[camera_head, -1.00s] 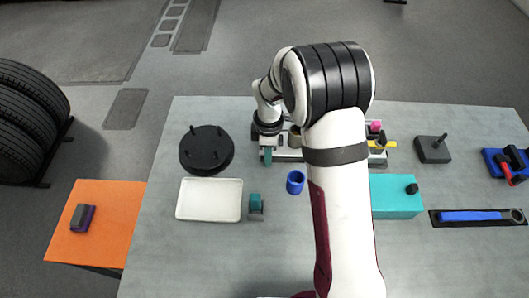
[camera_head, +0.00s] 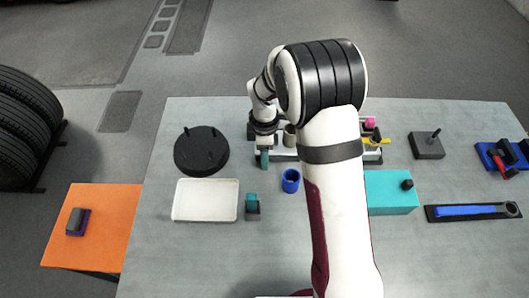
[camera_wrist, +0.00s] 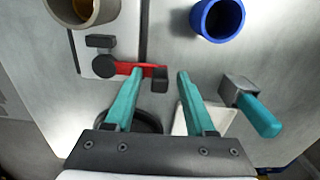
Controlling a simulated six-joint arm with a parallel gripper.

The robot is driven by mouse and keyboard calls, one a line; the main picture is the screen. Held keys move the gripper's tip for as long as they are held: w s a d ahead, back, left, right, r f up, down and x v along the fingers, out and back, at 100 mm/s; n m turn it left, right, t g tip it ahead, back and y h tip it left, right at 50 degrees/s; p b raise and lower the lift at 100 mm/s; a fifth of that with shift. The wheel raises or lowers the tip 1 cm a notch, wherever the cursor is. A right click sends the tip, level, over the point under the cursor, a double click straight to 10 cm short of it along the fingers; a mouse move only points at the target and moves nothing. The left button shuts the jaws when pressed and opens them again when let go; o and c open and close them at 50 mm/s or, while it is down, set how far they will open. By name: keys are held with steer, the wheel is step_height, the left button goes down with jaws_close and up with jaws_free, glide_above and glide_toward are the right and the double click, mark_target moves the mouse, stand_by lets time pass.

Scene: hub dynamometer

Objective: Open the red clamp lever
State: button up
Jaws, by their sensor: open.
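In the wrist view a red lever (camera_wrist: 126,67) runs sideways from a round black pivot on a pale plate (camera_wrist: 90,50). Its dark end block (camera_wrist: 158,79) shows between my fingertips. My gripper (camera_wrist: 160,72) is open, with two teal fingers pointing at the lever. The left fingertip overlaps the red bar in the picture; I cannot tell whether it touches. In the head view my gripper (camera_head: 264,158) is at the left end of the pale fixture (camera_head: 285,154), and the lever is hidden there.
A grey cup (camera_wrist: 84,12) and a blue cup (camera_wrist: 217,18) stand near my fingers. A teal-topped block (camera_wrist: 258,115) is to the right. In the head view a black disc (camera_head: 201,165) and white tray (camera_head: 205,200) lie left; a red-handled blue device (camera_head: 490,155) is far right.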

step_height(320, 180, up, 16)
stand_by(0.3)
steer(key=shift+f, duration=0.1)
steer(key=s+d+r+m, duration=0.2)
steer(key=s+m, duration=0.3)
steer(key=s, duration=0.1)
steer(key=s+d+r+m, duration=0.2)
steer(key=s+d+m, duration=0.1)
steer(key=s+m, duration=0.25)
steer(key=s+d+f+m+y, duration=0.1)
steer(key=s+f+m, duration=0.2)
steer(key=s+m, duration=1)
steer(key=s, duration=0.3)
steer(key=shift+d+y, duration=0.35)
steer(key=shift+y, duration=0.05)
